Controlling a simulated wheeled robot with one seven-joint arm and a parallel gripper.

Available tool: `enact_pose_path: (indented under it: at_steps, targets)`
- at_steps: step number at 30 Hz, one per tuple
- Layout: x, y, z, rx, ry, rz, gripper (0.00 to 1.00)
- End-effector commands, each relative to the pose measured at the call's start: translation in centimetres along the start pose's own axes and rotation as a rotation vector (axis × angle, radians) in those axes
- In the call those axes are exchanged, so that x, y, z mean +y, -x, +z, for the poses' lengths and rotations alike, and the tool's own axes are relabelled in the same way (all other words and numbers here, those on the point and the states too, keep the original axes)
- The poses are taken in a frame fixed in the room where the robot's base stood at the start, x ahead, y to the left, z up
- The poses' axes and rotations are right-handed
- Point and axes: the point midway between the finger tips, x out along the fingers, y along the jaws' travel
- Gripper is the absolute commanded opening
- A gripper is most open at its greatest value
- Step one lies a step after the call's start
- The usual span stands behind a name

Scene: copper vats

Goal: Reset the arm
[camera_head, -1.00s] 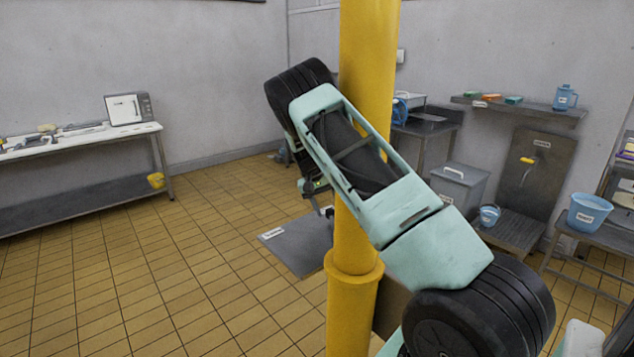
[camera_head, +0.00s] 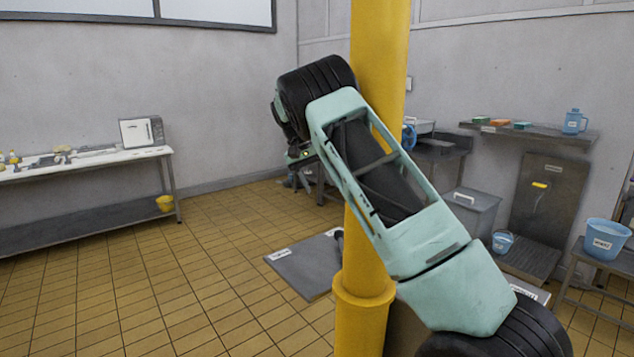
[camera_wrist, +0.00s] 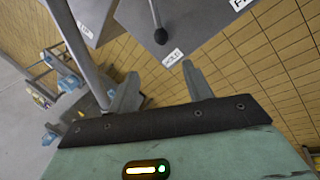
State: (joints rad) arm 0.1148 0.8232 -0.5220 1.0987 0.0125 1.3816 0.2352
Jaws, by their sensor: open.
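My gripper (camera_wrist: 160,88) shows in the wrist view with its two grey fingers spread apart and nothing between them. Beyond the fingers are the tiled floor and a grey plate with a white label. In the head view my arm's green link and black joints cross the middle of the picture, in front of the yellow pillar (camera_head: 375,200). The gripper's fingers cannot be made out in the head view, as the end of the arm is mostly hidden behind the upper joint.
The yellow pillar stands close by the arm. A grey floor plate (camera_head: 300,268) lies left of it. A white-topped table (camera_head: 90,163) stands along the left wall. At right are a shelf (camera_head: 540,133), a grey bin (camera_head: 470,212) and a blue bucket (camera_head: 604,240). The tiled floor at left is clear.

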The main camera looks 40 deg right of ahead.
Motion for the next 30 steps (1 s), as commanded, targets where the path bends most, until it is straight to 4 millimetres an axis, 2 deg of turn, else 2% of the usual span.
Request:
enact_pose_path:
  at_steps: [14, 17, 20, 23, 26, 27, 29, 30]
  targets:
    - [0.0, 0.0, 0.0, 0.0, 0.0, 0.0, 0.5]
    - [-1.1, 0.3, 0.9, -0.001, 0.025, -0.023, 0.5]
    - [-4.0, 1.2, 3.5, 0.002, 0.1, -0.085, 0.5]
    - [-8.2, 2.4, 8.2, 0.007, 0.222, -0.17, 0.5]
    - [-12.4, 3.8, 14.2, 0.018, 0.363, -0.251, 0.5]
    - [-13.8, 4.2, 16.8, 0.023, 0.42, -0.277, 0.5]
    - [-15.6, 4.9, 20.7, 0.032, 0.507, -0.312, 0.5]
    - [-16.5, 5.2, 23.5, 0.039, 0.564, -0.333, 0.5]
